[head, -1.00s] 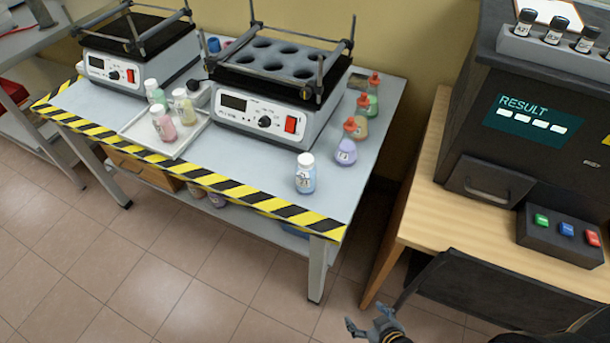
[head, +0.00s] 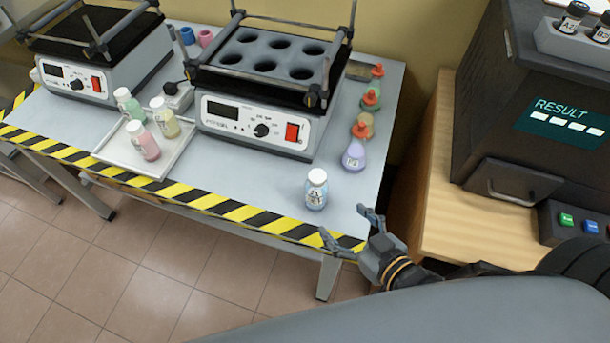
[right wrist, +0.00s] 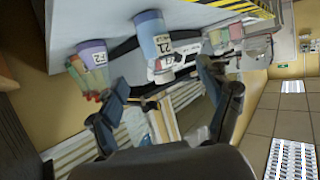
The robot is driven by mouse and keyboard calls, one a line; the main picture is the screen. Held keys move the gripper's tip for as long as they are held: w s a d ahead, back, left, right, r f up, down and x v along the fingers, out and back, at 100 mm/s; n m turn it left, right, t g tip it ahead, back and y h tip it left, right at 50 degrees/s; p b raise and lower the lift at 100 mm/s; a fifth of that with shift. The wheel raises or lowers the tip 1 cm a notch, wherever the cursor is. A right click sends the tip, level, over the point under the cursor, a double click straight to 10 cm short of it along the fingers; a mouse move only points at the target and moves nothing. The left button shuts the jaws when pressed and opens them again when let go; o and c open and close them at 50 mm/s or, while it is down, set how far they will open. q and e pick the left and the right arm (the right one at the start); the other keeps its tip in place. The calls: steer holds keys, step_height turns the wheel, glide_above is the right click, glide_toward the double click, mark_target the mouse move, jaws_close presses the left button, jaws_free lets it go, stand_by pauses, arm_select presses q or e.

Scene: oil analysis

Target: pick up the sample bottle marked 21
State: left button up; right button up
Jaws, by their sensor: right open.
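The sample bottle marked 21 (head: 316,190) is blue with a white cap and stands upright near the front right corner of the grey table. It also shows in the right wrist view (right wrist: 153,36), with the number 21 on its label. My right gripper (head: 344,224) is open and empty, at the table's front right corner, to the right and in front of the bottle and apart from it. In the right wrist view the bottle lies beyond and between the open fingers (right wrist: 162,76). My left gripper is not in view.
A purple flask (head: 353,155) and other red-topped flasks stand along the table's right edge. A white tray (head: 170,168) holds several bottles at left. The wooden table (head: 450,200) with the analyser is at right.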

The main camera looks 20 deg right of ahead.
mark_target(322, 198)
steer(key=x, duration=0.4)
steer(key=shift+w+f, duration=0.1)
steer(key=shift+w, duration=0.3)
steer(key=shift+x, duration=2.05)
steer(key=x, duration=0.3)
steer(key=shift+w+d+f, duration=0.1)
steer(key=shift+w+d, duration=0.2)
steer(key=shift+w+a, duration=0.1)
steer(key=shift+w, duration=0.05)
steer(key=c, duration=1.2)
steer(key=shift+c, duration=1)
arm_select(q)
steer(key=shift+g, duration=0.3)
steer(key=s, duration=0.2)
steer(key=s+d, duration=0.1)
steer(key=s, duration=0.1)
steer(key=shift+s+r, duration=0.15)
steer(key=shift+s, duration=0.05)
